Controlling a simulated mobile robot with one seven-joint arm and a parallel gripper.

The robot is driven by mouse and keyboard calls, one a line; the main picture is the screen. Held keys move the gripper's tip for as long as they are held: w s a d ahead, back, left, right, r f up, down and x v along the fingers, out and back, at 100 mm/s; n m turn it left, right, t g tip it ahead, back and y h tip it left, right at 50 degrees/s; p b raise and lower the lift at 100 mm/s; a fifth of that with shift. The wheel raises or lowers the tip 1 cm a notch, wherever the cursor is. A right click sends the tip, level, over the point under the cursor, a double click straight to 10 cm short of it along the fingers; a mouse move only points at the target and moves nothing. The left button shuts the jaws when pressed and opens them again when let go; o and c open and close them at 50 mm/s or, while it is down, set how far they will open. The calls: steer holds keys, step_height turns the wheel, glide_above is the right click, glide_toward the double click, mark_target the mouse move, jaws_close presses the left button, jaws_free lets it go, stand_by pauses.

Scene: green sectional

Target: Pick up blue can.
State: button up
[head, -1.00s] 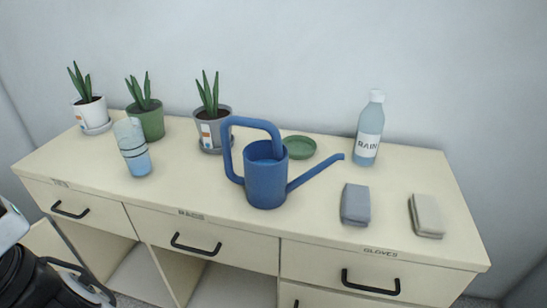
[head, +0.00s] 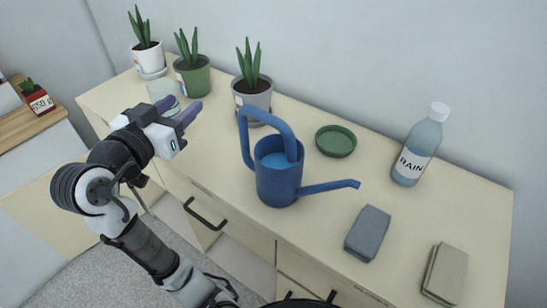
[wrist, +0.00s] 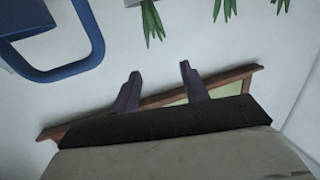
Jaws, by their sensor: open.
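The blue can is a blue watering can (head: 276,184) with a large looped handle and a long spout pointing right. It stands upright on the cream cabinet top in the head view. In the wrist view its handle (wrist: 70,72) shows at the upper left, apart from the fingers. My gripper (head: 182,107) is open and empty, to the left of the can and above the cabinet's left part. Its two spread fingers also show in the wrist view (wrist: 160,84). My gripper partly hides a clear glass (head: 160,90).
Three potted plants, white (head: 149,58), green (head: 194,78) and grey (head: 250,97), line the wall. A green saucer (head: 336,141) is behind the spout. A RAIN bottle (head: 417,150), a grey block (head: 367,233) and a beige block (head: 444,273) are to the right.

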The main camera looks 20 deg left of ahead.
mark_target(240, 133)
steer(key=s+d+f+m+g+h, duration=0.3)
steer(key=d+f+m+g+h, duration=0.1)
steer(key=f+g, duration=0.1)
steer(key=x, duration=0.8)
steer(key=shift+w+d+p, duration=0.2)
steer(key=shift+d+p, duration=0.1)
steer(key=shift+p, duration=0.1)
steer(key=x, duration=0.2)
steer(key=p+x, duration=0.1)
steer(key=x, duration=0.1)
steer(key=shift+d+r, duration=0.1)
steer(key=shift+d, duration=0.35)
steer(key=shift+w+d+f, duration=0.1)
steer(key=shift+w+f, duration=0.15)
steer(key=shift+w, duration=0.15)
jaws_close()
